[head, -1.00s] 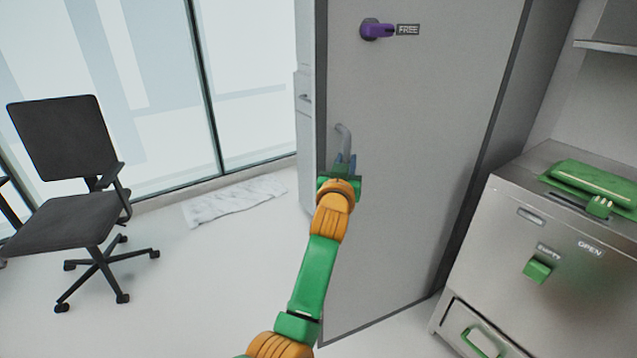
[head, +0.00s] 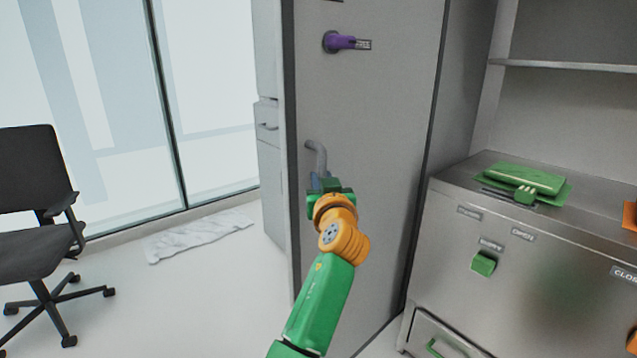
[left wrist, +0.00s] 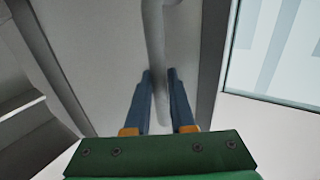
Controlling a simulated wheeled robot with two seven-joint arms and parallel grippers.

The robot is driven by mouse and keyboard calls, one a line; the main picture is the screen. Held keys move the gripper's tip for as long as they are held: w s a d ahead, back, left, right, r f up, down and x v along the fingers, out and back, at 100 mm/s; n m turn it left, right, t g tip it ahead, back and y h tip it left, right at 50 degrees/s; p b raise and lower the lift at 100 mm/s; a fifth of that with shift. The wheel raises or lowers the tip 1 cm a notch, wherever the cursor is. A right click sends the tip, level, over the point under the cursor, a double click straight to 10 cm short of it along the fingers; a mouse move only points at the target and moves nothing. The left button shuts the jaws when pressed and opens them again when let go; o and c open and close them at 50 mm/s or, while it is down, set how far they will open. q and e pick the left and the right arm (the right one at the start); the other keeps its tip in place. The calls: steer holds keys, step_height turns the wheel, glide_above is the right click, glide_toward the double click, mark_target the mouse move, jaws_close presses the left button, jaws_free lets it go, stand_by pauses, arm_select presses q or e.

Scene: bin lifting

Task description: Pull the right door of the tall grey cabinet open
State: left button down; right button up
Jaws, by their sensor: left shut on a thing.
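The grey door (head: 375,130) shows as a tall flat panel in the middle of the head view. A bent grey handle (head: 318,156) is near its left edge, with a purple latch (head: 340,43) and a small label above it. My left gripper (head: 322,181) is shut on the lower part of this handle. In the left wrist view the blue fingers (left wrist: 163,97) stand on both sides of the handle bar (left wrist: 155,45). The cabinet's inside is hidden behind the door. My right gripper is not in view.
A black office chair (head: 35,225) stands at the left. A crumpled white sheet (head: 198,238) lies on otherwise clear floor left of the door.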

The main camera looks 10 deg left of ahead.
arm_select(q)
steer(key=shift+r, duration=0.1)
steer(key=c, duration=0.8)
jaws_free()
steer(key=shift+d, duration=0.2)
steer(key=shift+o, duration=0.2)
steer(key=b+v, duration=0.1)
steer(key=v, duration=0.6)
